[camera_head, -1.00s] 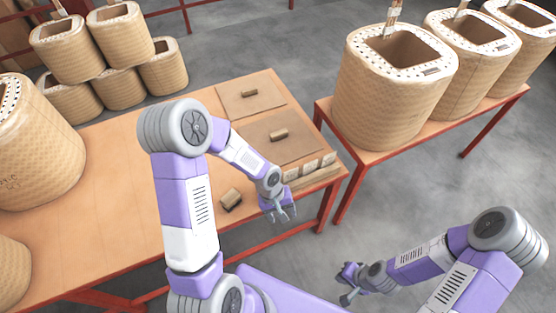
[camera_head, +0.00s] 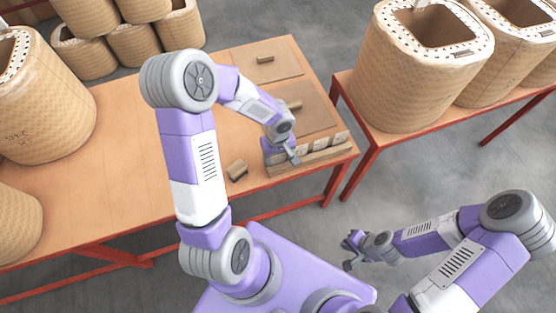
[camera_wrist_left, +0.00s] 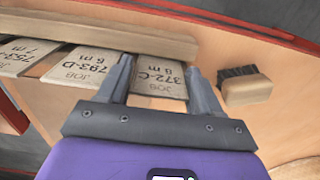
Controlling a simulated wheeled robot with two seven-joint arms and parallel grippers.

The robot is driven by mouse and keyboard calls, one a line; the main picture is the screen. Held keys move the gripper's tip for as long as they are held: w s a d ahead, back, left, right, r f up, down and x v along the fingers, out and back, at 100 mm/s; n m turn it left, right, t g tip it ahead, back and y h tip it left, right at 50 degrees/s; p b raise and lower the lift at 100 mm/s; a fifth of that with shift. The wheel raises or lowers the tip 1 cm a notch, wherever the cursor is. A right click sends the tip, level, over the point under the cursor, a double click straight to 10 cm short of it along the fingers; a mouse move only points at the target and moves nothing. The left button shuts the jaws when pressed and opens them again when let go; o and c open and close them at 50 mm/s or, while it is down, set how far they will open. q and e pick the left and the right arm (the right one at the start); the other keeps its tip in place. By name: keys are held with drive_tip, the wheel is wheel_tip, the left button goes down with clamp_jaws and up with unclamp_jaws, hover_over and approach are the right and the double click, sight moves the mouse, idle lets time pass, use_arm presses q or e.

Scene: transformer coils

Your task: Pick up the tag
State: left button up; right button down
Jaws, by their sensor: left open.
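Several tan tags lie side by side against a wooden strip, each printed with JOB, a code and a length. In the left wrist view, the 372-C 8 m tag (camera_wrist_left: 160,84) is between my left gripper's fingers. The 783-D 6 m tag (camera_wrist_left: 80,68) is left of it, and a 7 m tag (camera_wrist_left: 22,52) is further left. My left gripper (camera_head: 287,153) is open at the tag rack (camera_head: 325,155) near the table's front edge. Whether its fingers touch the tag is unclear. My right gripper (camera_head: 352,252) hangs off the table, apparently empty; its finger gap is too small to judge.
A dark-bristled brush (camera_wrist_left: 246,86) lies right of the fingers; it also shows in the head view (camera_head: 237,170). The wooden strip (camera_wrist_left: 100,30) runs behind the tags. Boards with small blocks lie further back. Large coils (camera_head: 40,95) stand at left, others (camera_head: 415,65) on the right table.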

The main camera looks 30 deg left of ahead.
use_arm(q)
drive_tip(key=c, duration=0.7)
